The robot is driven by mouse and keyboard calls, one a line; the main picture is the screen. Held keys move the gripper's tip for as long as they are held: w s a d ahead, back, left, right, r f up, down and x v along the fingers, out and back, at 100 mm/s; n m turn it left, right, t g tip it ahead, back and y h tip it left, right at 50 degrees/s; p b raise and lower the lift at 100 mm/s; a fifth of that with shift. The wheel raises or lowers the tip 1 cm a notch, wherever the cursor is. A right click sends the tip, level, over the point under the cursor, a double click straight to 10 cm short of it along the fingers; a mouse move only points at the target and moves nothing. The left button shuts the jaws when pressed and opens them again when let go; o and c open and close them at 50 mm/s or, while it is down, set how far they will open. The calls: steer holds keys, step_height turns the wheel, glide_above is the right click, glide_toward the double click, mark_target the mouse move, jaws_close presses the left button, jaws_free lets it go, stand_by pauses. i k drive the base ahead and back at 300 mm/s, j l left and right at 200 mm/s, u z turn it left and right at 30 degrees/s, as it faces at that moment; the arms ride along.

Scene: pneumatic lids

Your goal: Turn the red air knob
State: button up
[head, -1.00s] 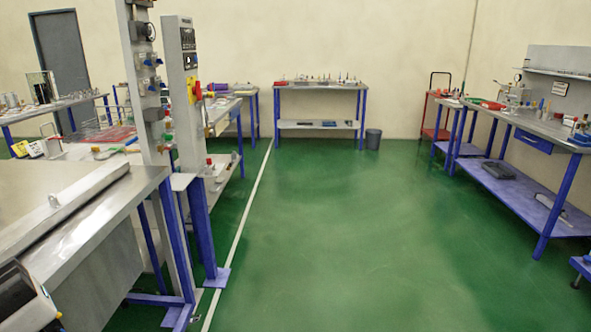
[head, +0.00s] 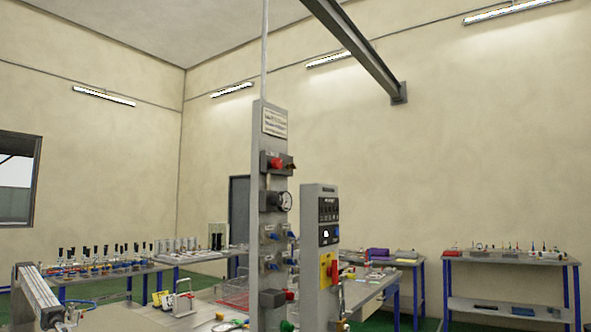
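A red knob (head: 276,163) sits on a dark block near the top of a tall grey column (head: 262,218), just under a white label plate (head: 274,122). A round pressure gauge (head: 284,201) is below it on the same column. The knob faces me and nothing covers it. Another red part, a handle (head: 335,271) on a yellow plate, is on the shorter grey panel (head: 320,205) to the right. My gripper does not show in the head view.
Several blue-knobbed fittings (head: 271,236) are lower on the column. A long bench (head: 130,268) with bottle-like items is at the left back, and another bench (head: 510,262) is at the right. A metal bar (head: 38,292) is at the lower left.

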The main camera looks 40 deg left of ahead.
mark_target(277, 164)
steer(key=i+l+u, duration=0.1)
steer(key=i+u, duration=0.25)
steer(key=i, duration=0.2)
steer(key=i+l+u, duration=0.3)
steer(key=i, duration=0.2)
